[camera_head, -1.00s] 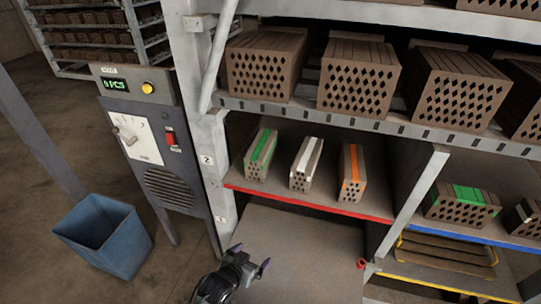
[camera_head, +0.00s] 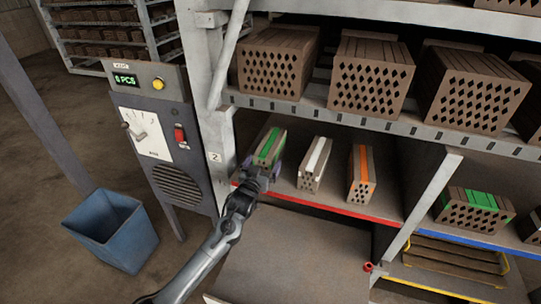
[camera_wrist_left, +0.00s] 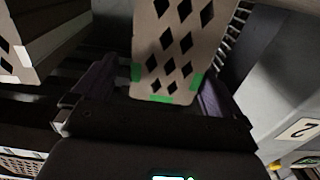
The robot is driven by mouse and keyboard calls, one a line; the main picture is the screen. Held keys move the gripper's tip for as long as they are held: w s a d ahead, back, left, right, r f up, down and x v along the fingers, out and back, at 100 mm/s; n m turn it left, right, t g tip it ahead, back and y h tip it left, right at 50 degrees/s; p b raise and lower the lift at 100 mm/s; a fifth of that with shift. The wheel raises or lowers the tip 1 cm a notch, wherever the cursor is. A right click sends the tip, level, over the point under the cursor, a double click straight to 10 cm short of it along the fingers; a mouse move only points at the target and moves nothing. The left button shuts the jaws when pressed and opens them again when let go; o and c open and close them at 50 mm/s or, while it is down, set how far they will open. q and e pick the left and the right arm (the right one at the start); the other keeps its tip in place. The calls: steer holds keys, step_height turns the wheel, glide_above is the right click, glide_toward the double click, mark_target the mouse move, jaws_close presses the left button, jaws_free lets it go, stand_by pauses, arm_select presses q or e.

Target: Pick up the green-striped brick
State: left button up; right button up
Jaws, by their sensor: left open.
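The green-striped brick (camera_head: 270,146) stands at the left end of the red-edged shelf, with its holed end toward the front. In the left wrist view the holed face of the brick (camera_wrist_left: 170,50) with green marks at its lower edge lies between the two purple fingers. My left gripper (camera_head: 260,171) is open at the near end of the brick, with its fingers around it on either side. Whether the fingers touch it I cannot tell. The lower front of the brick is partly hidden by the gripper in the head view. My right gripper is not in view.
A white-striped brick (camera_head: 314,165) and an orange-striped brick (camera_head: 361,174) stand to the right on the same shelf. A grey post (camera_head: 214,125) stands close on the left. Large hollow bricks (camera_head: 276,65) sit on the shelf above. A blue bin (camera_head: 112,232) stands on the floor.

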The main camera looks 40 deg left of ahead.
mark_target(267, 153)
arm_select(q)
steer(key=shift+w+a+f, duration=0.1)
steer(key=shift+w+a, duration=0.1)
steer(key=shift+w, duration=0.2)
steer(key=x, duration=0.2)
steer(key=b+x, duration=0.1)
steer(key=x, duration=0.1)
steer(key=shift+a, duration=0.25)
steer(key=shift+w+b, duration=0.15)
steer(key=shift+b, duration=0.15)
steer(key=c, duration=1.6)
steer(key=shift+r, duration=0.3)
steer(key=shift+c, duration=1)
